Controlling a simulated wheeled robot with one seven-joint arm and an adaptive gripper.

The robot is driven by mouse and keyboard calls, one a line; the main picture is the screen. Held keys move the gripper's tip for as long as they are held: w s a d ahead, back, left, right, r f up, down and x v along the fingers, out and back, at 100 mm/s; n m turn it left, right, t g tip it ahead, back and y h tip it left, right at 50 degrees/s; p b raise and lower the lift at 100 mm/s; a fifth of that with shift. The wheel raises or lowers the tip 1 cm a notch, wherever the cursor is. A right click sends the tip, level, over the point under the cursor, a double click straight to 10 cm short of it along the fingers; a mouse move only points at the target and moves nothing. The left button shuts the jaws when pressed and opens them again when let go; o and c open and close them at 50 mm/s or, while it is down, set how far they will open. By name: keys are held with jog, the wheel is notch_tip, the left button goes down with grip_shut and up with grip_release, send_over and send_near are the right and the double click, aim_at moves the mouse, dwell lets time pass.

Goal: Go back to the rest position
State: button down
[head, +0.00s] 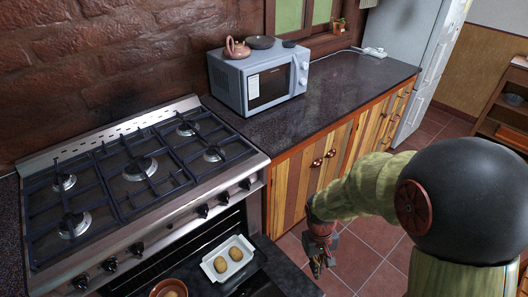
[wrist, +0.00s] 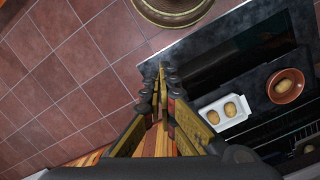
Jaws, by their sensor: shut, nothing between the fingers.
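My gripper (head: 319,262) hangs low in front of the wooden cabinets, to the right of the open oven door, in the head view. Its fingers also show in the wrist view (wrist: 166,80), close together with nothing between them. The gripper is apart from the dish and the oven. My arm reaches in from the right of the head view.
The oven door (head: 275,273) is open. A white dish (head: 239,270) with two potatoes (head: 221,264) and a brown bowl (wrist: 299,91) with one potato (wrist: 284,86) are at the oven. A gas hob (head: 140,170), microwave (head: 258,80) and counter (head: 340,92) stand behind. Tiled floor (wrist: 70,60) is clear.

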jog(key=s+d+r+m+t, duration=0.1)
jog(key=s+r+t, duration=0.2)
jog(key=r, duration=1.1)
jog(key=s+d+r+m+t, duration=0.1)
jog(key=s+r+t, duration=0.3)
jog(key=r, duration=1)
jog(key=shift+s+d+y, duration=0.25)
jog(key=shift+s+y, duration=0.15)
jog(key=shift+s, duration=0.7)
